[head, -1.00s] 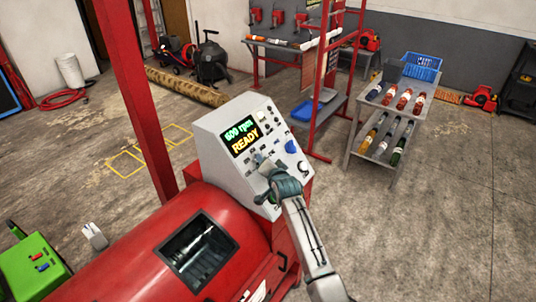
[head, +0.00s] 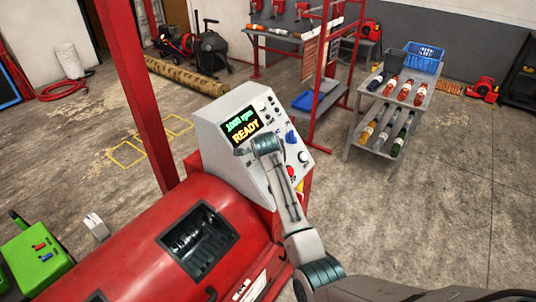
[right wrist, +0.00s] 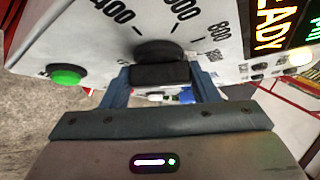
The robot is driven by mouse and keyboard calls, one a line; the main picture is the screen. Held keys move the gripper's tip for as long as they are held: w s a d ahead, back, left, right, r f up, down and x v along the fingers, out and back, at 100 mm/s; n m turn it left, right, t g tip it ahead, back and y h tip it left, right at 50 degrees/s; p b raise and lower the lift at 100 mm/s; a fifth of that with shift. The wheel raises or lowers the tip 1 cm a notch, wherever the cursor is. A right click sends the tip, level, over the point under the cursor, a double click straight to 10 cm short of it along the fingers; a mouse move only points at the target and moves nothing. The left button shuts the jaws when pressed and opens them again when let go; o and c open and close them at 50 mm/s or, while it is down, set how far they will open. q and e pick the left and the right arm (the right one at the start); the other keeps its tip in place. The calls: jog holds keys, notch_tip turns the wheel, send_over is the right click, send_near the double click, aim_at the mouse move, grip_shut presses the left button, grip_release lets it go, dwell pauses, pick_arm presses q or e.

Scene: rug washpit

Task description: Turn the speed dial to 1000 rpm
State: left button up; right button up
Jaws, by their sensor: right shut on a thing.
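The speed dial is a black knob (right wrist: 160,50) on the white control panel (head: 258,178), with printed numbers such as 400 and 800 around it. My right gripper (right wrist: 161,78) is shut on the dial, one blue finger on each side. In the head view my right gripper and forearm cover the dial. The display (head: 241,125) seems to read 1000 rpm in green, with READY in yellow below. My left gripper is not in view.
The panel tops a red drum machine (head: 130,245) with a dark window. A blue knob (head: 291,137) and a red button (head: 291,171) sit right of my arm. A green button (right wrist: 66,76) is beside the dial. A bottle cart (head: 420,100) stands back right.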

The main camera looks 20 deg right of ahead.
jog(key=shift+m+g, duration=0.6)
jog(key=shift+m, duration=0.3)
jog(key=o, duration=1)
jog(key=shift+s+a+r+b, duration=0.15)
jog(key=shift+s+r+b, duration=0.1)
jog(key=shift+r+b, duration=0.1)
jog(key=b+v, duration=0.3)
jog(key=v, duration=0.6)
jog(key=shift+s+r+b, duration=0.15)
jog(key=shift+r+b, duration=0.15)
jog(key=shift+r, duration=0.1)
